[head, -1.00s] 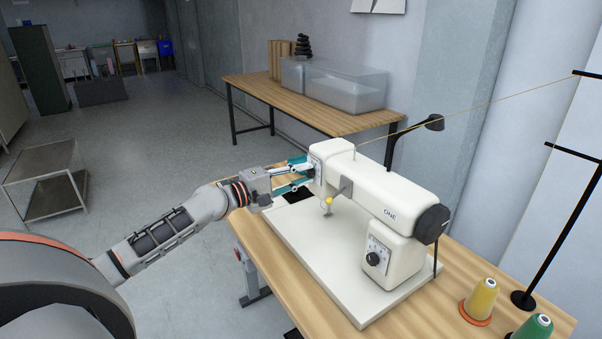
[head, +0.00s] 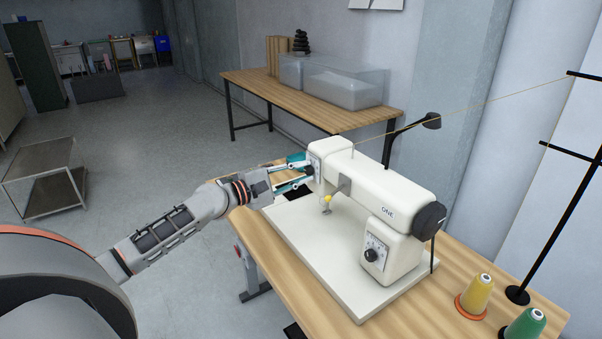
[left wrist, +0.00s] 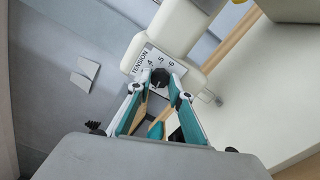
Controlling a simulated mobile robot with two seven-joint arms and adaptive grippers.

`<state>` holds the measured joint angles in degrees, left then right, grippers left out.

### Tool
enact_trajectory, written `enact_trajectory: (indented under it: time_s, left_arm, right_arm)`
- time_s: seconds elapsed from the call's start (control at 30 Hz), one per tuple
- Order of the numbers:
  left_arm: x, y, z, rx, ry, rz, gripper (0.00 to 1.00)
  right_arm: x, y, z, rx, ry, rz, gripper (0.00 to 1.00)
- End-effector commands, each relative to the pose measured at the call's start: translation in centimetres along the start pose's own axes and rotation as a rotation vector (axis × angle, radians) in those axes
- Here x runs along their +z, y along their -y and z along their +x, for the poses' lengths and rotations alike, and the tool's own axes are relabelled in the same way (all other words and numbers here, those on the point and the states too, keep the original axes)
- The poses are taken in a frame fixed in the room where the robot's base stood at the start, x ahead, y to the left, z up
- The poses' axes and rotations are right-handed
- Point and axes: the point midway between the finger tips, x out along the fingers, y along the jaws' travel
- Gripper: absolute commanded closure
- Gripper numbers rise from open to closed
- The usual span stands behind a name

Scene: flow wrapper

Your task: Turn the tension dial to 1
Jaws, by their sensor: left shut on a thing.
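The white sewing machine (head: 375,195) stands on its pale base on the wooden table. Its tension dial (head: 309,170) is a small black knob on the left end face of the head. The fingers and knob hide the lower numbers, and I cannot tell the dial's setting. My right gripper is not in view.
A second black dial (head: 371,255) is on the machine's front column. A yellow spool (head: 477,295) and a green spool (head: 524,326) stand at the right, beside a black thread stand (head: 540,255). A lamp (head: 428,123) is behind the machine.

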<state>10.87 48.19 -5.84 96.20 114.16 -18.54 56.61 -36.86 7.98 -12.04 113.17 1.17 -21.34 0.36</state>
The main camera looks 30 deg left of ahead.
Motion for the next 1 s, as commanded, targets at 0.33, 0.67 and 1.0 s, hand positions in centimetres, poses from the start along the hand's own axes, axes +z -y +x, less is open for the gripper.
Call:
enact_trajectory:
  time_s: [0.33,0.67,1.0]
  left_arm:
    - [-0.1,0.0,0.0,0.000,-0.001,0.002,0.63]
    - [0.0,0.1,-0.8,-0.001,-0.001,0.001,0.63]
    - [0.0,0.2,-5.7,-0.002,-0.002,-0.001,0.63]
  right_arm:
    - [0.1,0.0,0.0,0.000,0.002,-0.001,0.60]
    - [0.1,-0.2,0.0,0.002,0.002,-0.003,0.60]
    - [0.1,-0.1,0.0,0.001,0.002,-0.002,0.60]
